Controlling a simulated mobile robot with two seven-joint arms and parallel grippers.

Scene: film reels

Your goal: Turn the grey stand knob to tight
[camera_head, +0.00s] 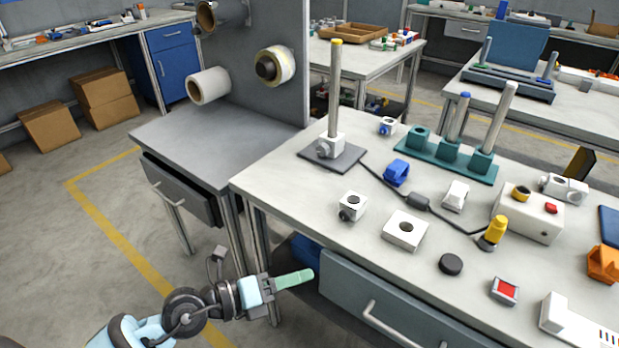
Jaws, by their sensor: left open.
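The stand is a grey upright rod (335,90) with a yellow top, held in a white block on a dark flat base plate (347,163) near the far left edge of the workbench. A small grey knob (323,150) shows on the left front side of that block. Its turn position is too small to tell. My left gripper (303,278) is open and empty, with a pale green finger pointing right. It is in front of the bench's drawer side, below and well apart from the stand. My right gripper is not in view.
A white block with a dark knob (352,207), a square white block (405,230) and a blue clamp (397,171) lie on the bench (300,205). A dark cable runs from the stand past the blue clamp. A grey side table (200,140) adjoins on the left.

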